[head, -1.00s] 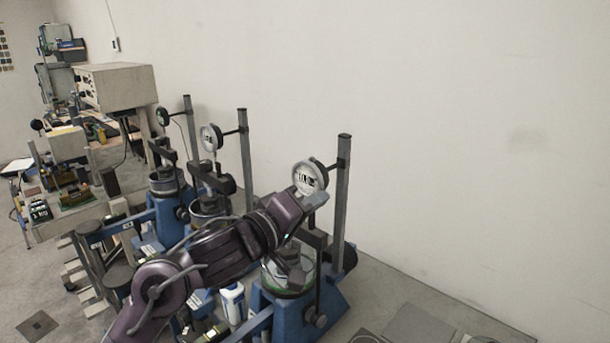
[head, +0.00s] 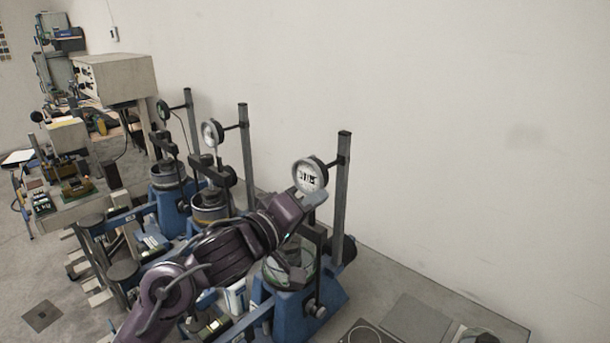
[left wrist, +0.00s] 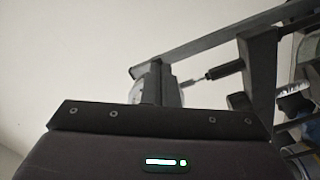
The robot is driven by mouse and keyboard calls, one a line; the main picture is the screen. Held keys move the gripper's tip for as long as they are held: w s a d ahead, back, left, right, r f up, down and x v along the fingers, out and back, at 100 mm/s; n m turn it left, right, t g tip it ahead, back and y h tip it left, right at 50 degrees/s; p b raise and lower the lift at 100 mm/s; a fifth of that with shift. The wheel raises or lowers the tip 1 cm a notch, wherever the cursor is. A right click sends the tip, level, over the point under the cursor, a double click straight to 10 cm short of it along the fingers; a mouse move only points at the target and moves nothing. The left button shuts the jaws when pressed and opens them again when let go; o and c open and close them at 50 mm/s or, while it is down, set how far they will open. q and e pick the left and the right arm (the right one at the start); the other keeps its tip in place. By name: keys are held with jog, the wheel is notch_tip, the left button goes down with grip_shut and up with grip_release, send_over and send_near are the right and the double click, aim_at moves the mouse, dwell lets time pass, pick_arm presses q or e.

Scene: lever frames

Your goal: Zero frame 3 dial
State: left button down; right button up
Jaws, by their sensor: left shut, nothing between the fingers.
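The nearest dial (head: 320,167), round with a pale face and dark rim, is clamped to the nearest upright post (head: 341,200) of a blue lever frame. My left gripper (head: 308,182) is shut and empty, its fingertips at the dial's face, covering part of it. I cannot tell whether they touch. In the left wrist view the fingers (left wrist: 167,82) stand in front of the dial (left wrist: 140,92), whose pale edge shows beside them. The dial's reading and any frame number cannot be read. My right gripper is not in view.
Two more lever frames stand behind, with a middle dial (head: 212,132) and a far dial (head: 163,110). A grey cabinet (head: 118,77) stands at the back left. The wall is bare on the right. Flat grey plates (head: 415,320) lie at the lower right.

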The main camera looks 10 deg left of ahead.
pick_arm(q)
jog(key=p+v, duration=0.2)
jog(key=v, duration=0.4)
jog(key=shift+f+p, duration=0.2)
jog(key=shift+p, duration=0.15)
jog(key=shift+s+d+f, duration=0.1)
jog(key=shift+d, duration=0.05)
